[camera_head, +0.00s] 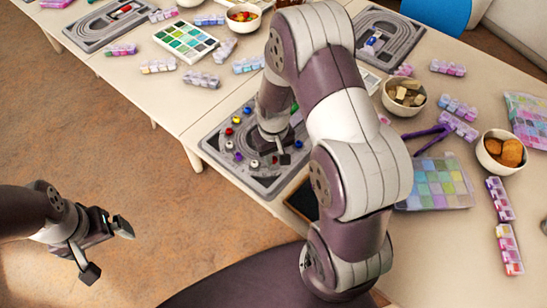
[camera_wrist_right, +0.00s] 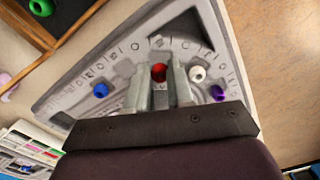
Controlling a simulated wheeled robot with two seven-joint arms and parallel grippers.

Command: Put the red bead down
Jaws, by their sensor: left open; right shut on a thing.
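The red bead (camera_wrist_right: 159,72) is between the fingertips of my right gripper (camera_wrist_right: 159,85) in the right wrist view. The gripper is shut on it, over the grey bead board (camera_wrist_right: 215,45). In the head view my right gripper (camera_head: 273,147) reaches down over the same board (camera_head: 215,143), and my arm hides part of it. I cannot tell whether the held bead touches the board. A blue bead (camera_wrist_right: 100,90), a white bead (camera_wrist_right: 197,74) and a purple bead (camera_wrist_right: 217,93) lie on the board around the gripper. My left gripper (camera_head: 107,251) is open and empty over the floor at the left.
A dark tray (camera_head: 302,199) lies beside the board; a green bead (camera_wrist_right: 41,7) shows in a dark compartment. Bowls (camera_head: 404,95), bead boxes (camera_head: 438,185) and purple pliers (camera_head: 427,137) stand to the right. Another bead board (camera_head: 110,22) is at the far left.

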